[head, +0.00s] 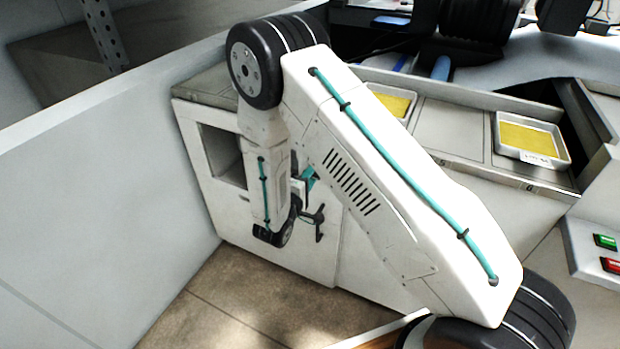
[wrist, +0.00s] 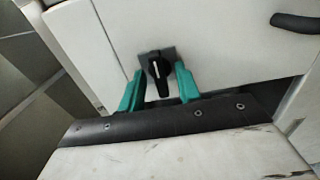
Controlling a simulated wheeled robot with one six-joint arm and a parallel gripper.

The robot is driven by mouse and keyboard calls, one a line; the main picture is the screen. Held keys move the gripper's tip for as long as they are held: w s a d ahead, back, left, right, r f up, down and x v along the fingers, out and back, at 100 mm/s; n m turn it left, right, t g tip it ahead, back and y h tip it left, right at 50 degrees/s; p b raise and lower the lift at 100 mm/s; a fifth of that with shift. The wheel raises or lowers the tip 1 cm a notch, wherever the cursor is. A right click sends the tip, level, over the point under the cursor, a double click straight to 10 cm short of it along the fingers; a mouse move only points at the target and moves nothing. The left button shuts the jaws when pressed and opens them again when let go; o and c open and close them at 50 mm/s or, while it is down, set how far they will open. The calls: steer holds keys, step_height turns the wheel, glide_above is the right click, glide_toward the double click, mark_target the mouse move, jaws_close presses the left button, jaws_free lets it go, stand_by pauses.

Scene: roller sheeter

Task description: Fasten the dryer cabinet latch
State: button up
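The latch is a black rotary knob (wrist: 158,75) with a white pointer line on a dark backing plate. It is on the white dryer cabinet door (wrist: 225,45) in the wrist view. My gripper (wrist: 159,68) is open, with one teal finger on each side of the knob. Gaps show between fingers and knob, so I see no grip; depth to the door is hard to tell. In the head view my gripper (head: 308,178) is at the front of the cabinet (head: 240,225), mostly behind my arm, and the knob is hidden.
A black handle (wrist: 296,22) is on the door at the upper right of the wrist view. On the counter are two trays with yellow contents, one at the right (head: 530,140). A low white wall (head: 100,190) stands at the left. Brown floor (head: 240,310) in front is clear.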

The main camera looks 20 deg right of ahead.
steer(key=c, duration=0.7)
steer(key=shift+o, duration=0.2)
steer(key=shift+n, duration=0.3)
steer(key=n, duration=1.7)
steer(key=shift+n, duration=0.3)
